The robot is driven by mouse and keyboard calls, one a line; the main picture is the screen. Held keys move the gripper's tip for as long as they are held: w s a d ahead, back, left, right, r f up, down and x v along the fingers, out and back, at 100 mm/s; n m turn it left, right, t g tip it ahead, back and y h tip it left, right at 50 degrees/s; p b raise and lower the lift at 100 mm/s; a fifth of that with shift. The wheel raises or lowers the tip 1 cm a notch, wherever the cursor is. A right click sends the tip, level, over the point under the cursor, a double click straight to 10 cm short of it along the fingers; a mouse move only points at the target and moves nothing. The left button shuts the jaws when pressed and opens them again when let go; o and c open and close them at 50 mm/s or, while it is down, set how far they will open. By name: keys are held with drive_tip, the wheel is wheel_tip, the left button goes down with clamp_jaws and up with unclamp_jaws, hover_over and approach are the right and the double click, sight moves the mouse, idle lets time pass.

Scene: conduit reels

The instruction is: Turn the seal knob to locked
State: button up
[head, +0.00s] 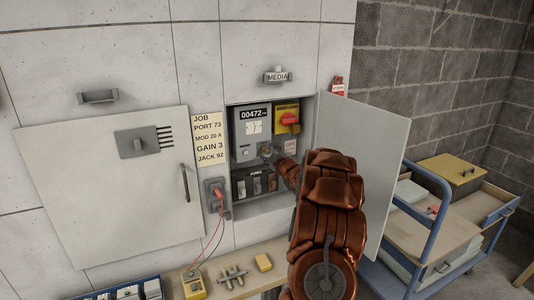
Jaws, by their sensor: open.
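An open wall cabinet (229,112) holds a grey meter unit (244,141) with the readout 00472. A small round grey part at the meter's lower right corner may be the seal knob (265,150); its position marks are too small to read. My copper-coloured arm reaches into the cabinet from the lower right. My gripper (272,156) is small and partly hidden at the arm's end, close to that grey part. I cannot tell whether they touch. A red rotary handle (289,119) sits on a yellow plate to the upper right.
The cabinet door (376,150) stands open on the right, beside my arm. A row of fuses (256,185) is below the meter. A grey socket with a red plug (217,195) is left of the cabinet. A blue cart (420,222) stands at right; a bench (237,266) lies below.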

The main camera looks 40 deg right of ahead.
drive_tip(key=v, duration=0.9)
drive_tip(key=shift+s, duration=0.15)
drive_tip(key=shift+a, duration=0.1)
idle(0.3)
